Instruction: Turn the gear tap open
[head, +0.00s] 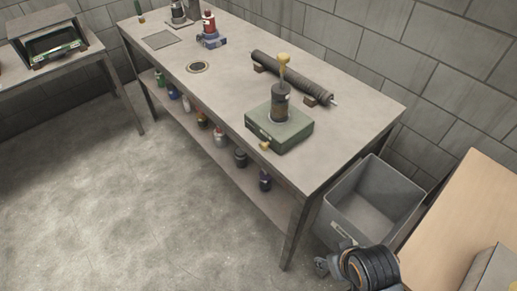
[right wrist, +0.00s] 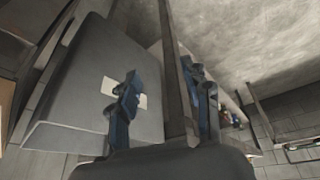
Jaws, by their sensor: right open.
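A green box (head: 280,130) stands on the near right part of the long table, with a dark cylinder (head: 280,101) upright on it. A small yellow tap-like knob (head: 264,146) sticks out low at its front left corner; I cannot tell its setting. A yellow funnel-shaped piece (head: 284,62) shows above the cylinder. My right gripper (right wrist: 165,88) is open and empty; its blue fingers show in the right wrist view. In the head view my right arm is at the bottom, below and right of the box, well apart from it. My left gripper is out of view.
A grey bin (head: 372,203) stands at the end of the long table (head: 225,85), close to my right arm. A dark mesh tube (head: 292,78) lies behind the box on supports. Several bottles stand on the lower shelf (head: 190,125). A wooden table (head: 460,215) is at right.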

